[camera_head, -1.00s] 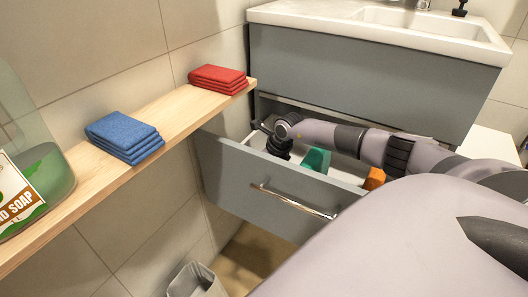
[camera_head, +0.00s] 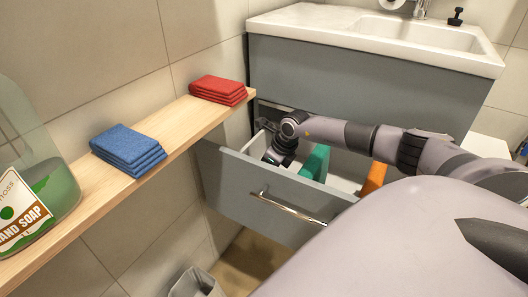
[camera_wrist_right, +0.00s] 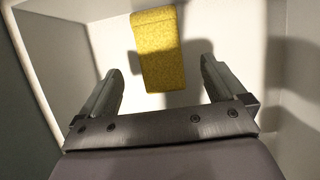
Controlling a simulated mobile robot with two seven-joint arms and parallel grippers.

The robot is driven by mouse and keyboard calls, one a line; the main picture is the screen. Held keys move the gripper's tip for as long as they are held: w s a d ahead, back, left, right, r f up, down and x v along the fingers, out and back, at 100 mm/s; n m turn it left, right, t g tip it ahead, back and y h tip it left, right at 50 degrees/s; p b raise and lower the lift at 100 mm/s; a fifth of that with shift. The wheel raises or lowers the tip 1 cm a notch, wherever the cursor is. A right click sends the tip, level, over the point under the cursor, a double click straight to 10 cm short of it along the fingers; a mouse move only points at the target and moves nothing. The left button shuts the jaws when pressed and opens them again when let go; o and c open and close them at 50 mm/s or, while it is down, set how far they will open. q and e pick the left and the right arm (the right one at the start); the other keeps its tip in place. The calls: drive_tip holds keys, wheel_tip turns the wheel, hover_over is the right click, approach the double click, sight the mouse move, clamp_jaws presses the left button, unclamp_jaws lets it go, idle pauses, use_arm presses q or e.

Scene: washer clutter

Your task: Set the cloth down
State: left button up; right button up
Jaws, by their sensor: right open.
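A yellow cloth (camera_wrist_right: 159,48) shows in the right wrist view inside a pale-walled drawer, beyond and between my fingertips. It is apart from both fingers and casts a shadow to its right. I cannot tell whether it lies fully flat. My right gripper (camera_wrist_right: 160,72) is open. In the head view my right gripper (camera_head: 277,158) reaches down into the open grey drawer (camera_head: 262,194), its fingertips hidden by the drawer front. The yellow cloth is hidden there. My left gripper is not in view.
A wooden shelf (camera_head: 92,188) on the left holds a blue cloth stack (camera_head: 128,148), a red cloth stack (camera_head: 218,89) and a soap bottle (camera_head: 30,205). A green item (camera_head: 315,162) and an orange item (camera_head: 374,177) stand in the drawer. The sink counter (camera_head: 310,25) is above.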

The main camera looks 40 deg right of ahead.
use_arm(q)
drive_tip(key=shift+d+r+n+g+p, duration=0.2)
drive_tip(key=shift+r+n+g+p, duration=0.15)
drive_tip(key=shift+p, duration=0.75)
use_arm(e)
drive_tip(key=v, duration=0.7)
drive_tip(key=shift+r, duration=0.2)
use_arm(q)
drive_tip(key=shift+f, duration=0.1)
use_arm(e)
drive_tip(key=shift+s, duration=0.1)
